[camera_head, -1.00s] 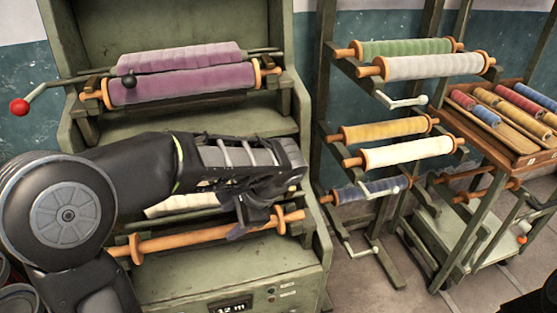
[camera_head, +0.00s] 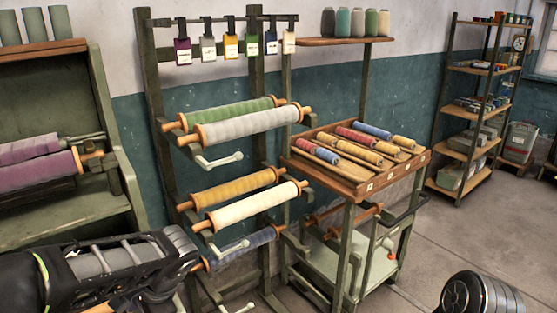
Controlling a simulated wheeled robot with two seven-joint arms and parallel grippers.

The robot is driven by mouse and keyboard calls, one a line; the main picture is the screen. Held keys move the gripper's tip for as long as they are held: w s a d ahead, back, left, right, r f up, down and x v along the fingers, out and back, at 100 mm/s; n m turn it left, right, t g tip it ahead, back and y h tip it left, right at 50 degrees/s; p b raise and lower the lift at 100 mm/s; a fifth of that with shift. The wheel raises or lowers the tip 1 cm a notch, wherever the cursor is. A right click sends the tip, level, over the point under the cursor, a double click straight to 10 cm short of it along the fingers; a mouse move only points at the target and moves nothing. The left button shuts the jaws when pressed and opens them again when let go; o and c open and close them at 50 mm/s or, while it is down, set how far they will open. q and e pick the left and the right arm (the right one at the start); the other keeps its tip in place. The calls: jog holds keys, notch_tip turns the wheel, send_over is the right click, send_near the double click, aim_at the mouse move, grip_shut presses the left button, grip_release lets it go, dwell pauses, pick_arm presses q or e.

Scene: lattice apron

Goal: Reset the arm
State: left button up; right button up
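My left arm comes in at the bottom left, its dark forearm pointing right in front of the green machine (camera_head: 70,212). My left gripper (camera_head: 150,296) is at its end, low in the picture and partly cut off by the bottom edge. Its fingers are dark and crowded together, and I cannot see whether they are apart or hold anything. A black rounded joint of my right arm shows at the bottom right corner. My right gripper is out of view.
A purple roll (camera_head: 40,172) lies on the machine. A green rack carries green, grey (camera_head: 248,125), yellow (camera_head: 235,188), cream (camera_head: 252,206) and blue rolls. Right of it stands a cart with a spool tray (camera_head: 345,180). A shelf (camera_head: 470,140) stands farther back. The right floor is open.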

pick_arm(q)
jog(key=d+f+n+t+h, duration=0.2)
jog(key=d+f+n+h, duration=0.55)
jog(key=d+f, duration=1.25)
jog(key=s+f+n+g+h, duration=0.2)
jog(key=s+f+n, duration=0.2)
jog(key=s+f, duration=1.1)
jog(key=shift+s+g, duration=0.3)
jog(key=shift+s, duration=0.75)
jog(key=shift+h, duration=0.25)
